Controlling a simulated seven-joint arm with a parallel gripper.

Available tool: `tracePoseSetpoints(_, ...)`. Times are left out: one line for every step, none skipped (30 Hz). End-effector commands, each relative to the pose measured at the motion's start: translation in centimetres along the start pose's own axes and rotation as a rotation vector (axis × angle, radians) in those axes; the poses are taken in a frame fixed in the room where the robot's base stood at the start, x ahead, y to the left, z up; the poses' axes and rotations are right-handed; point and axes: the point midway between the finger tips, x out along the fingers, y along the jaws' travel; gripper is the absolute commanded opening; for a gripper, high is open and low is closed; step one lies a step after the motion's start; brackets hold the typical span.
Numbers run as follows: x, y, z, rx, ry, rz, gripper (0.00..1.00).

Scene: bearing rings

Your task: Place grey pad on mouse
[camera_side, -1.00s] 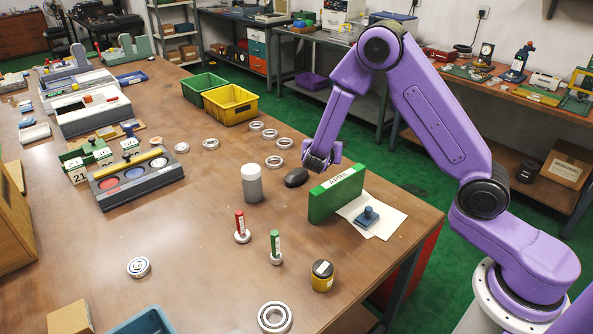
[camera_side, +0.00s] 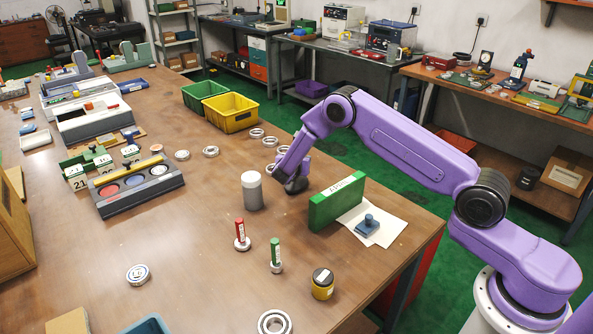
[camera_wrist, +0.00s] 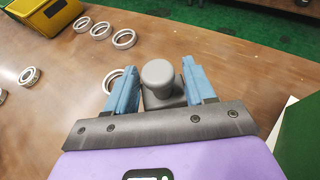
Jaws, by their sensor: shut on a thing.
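My gripper (camera_wrist: 163,88) is shut on a grey pad (camera_wrist: 160,74), a block with a round knob, held between the two blue fingers. In the side view my gripper (camera_side: 291,182) is low over the table, to the right of the grey-white cylinder and left of the green block. The black mouse (camera_side: 298,187) is mostly covered by my gripper there, with only a dark part showing. I cannot tell whether the pad touches it. The mouse does not show in the wrist view.
A green block (camera_side: 337,203) stands close on the right, before white paper with a blue stamp (camera_side: 367,226). A grey-white cylinder (camera_side: 252,190) stands close on the left. Several rings (camera_wrist: 101,30) lie behind. Red (camera_side: 242,234) and green (camera_side: 276,254) pegs stand in front.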

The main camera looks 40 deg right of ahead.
Motion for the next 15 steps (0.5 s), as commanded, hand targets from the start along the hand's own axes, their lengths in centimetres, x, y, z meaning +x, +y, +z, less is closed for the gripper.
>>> tracePoseSetpoints(0.3, 0.1, -0.2, 0.0, 0.0, -0.001, 0.23)
tracePoseSetpoints(0.4, 0.2, -0.3, 0.0, 0.0, -0.001, 0.23)
tracePoseSetpoints(0.5, 0.3, -0.3, 0.0, 0.0, 0.0, 0.23)
tracePoseSetpoints(0.5, 0.3, -0.4, 0.0, 0.0, 0.0, 0.23)
tracePoseSetpoints(0.6, 0.4, -0.5, 0.0, 0.0, 0.0, 0.23)
tracePoseSetpoints(0.8, 0.5, -0.7, -0.001, 0.0, 0.0, 0.23)
tracePoseSetpoints(1.0, 0.6, -0.8, -0.001, 0.0, 0.0, 0.23)
tracePoseSetpoints(1.1, 0.6, -1.2, -0.002, 0.001, 0.0, 0.23)
tracePoseSetpoints(1.3, 0.6, -1.8, -0.003, 0.001, -0.001, 0.23)
tracePoseSetpoints(1.5, 0.6, -2.1, -0.003, 0.001, -0.001, 0.23)
tracePoseSetpoints(1.6, 0.6, -2.5, -0.002, 0.001, -0.001, 0.23)
tracePoseSetpoints(1.8, 0.6, -2.9, -0.002, 0.001, -0.001, 0.23)
tracePoseSetpoints(1.9, 0.6, -3.1, -0.001, 0.0, 0.0, 0.23)
tracePoseSetpoints(2.0, 0.6, -3.2, -0.001, 0.0, 0.0, 0.23)
tracePoseSetpoints(2.0, 0.6, -3.4, -0.001, 0.0, 0.0, 0.23)
